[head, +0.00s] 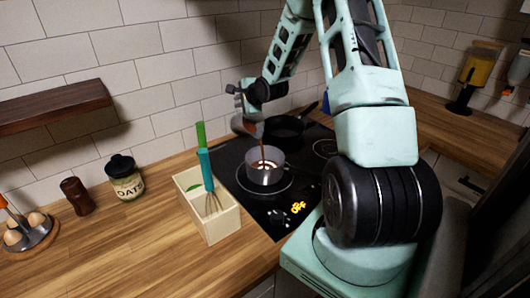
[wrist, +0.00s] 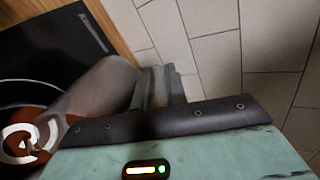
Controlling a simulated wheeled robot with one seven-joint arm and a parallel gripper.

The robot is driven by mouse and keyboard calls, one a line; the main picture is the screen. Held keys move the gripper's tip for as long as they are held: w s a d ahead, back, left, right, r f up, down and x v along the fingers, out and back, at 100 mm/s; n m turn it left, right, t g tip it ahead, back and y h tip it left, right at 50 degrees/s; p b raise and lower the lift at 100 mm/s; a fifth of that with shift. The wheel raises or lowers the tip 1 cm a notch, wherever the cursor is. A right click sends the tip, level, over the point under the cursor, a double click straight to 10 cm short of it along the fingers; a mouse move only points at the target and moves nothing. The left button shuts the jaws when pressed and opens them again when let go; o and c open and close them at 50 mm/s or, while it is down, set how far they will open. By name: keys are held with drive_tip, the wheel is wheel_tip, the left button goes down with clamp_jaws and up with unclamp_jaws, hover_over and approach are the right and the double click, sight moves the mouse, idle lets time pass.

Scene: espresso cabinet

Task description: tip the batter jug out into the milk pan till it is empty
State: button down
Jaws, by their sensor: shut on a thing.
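The milk pan (head: 264,176) is a small, clear-grey vessel on the black hob. It holds brown liquid with white in it. The batter jug (head: 243,125) is greyish and tilted above the pan. A thin brown stream falls from it into the pan. My gripper (head: 247,99) is shut on the jug above and behind the pan. In the wrist view the jug (wrist: 98,84) is by the grey fingertips (wrist: 158,88). The pan's brown and white contents show at the lower left there, partly hidden. How much is left inside the jug is not visible.
A dark frying pan (head: 285,131) sits behind on the hob (head: 232,167). A wooden box (head: 222,223) with a whisk (head: 208,180) stands close at the front left. An oats jar (head: 126,186), a brown grinder (head: 77,196) and an egg holder (head: 40,234) stand further left.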

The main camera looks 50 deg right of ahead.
drive_tip(key=shift+s+a+r+t+h+b, duration=0.15)
drive_tip(key=shift+s+r+t+b, duration=0.45)
drive_tip(key=shift+b, duration=0.75)
drive_tip(key=shift+s+a+r+t+h+b, duration=0.15)
drive_tip(key=shift+s+r+t+b, duration=0.4)
drive_tip(key=shift+b, duration=0.8)
